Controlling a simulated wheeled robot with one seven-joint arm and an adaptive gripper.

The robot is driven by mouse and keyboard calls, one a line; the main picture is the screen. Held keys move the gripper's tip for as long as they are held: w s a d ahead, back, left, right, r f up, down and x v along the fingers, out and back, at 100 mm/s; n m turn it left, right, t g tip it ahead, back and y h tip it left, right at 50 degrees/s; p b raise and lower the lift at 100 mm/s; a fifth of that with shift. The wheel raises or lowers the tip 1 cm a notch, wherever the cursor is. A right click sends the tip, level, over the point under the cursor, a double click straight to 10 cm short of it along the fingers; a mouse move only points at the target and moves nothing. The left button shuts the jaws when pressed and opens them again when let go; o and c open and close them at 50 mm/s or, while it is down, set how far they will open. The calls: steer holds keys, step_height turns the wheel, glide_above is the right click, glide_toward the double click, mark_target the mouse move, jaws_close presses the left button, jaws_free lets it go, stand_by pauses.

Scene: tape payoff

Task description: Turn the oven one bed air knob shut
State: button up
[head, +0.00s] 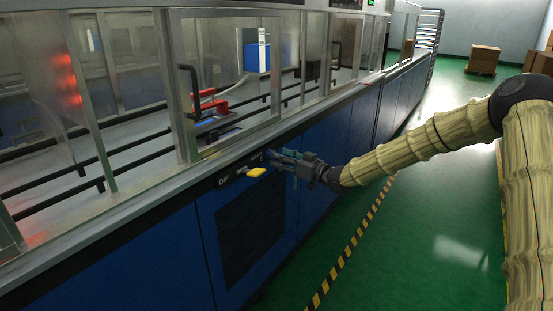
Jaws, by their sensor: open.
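My gripper (278,156) is at the upper front of a blue machine cabinet, its fingers pointing left towards the panel. It is open. The fingers look dark with a teal part, and it is too small to tell whether they touch anything. A small yellow piece (256,172) sticks out from the panel just left of and below the fingertips. I cannot tell whether it is a knob or a handle.
A metal-framed glass guard (226,80) stands above the cabinet ledge, with red equipment (208,104) behind it. A dark vent grille (250,230) is below the panel. Green floor with a yellow-black stripe (352,243) is open to the right. Boxes (484,60) stand far back.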

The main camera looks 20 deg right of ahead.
steer(key=shift+x, duration=1.4)
steer(key=c, duration=1.1)
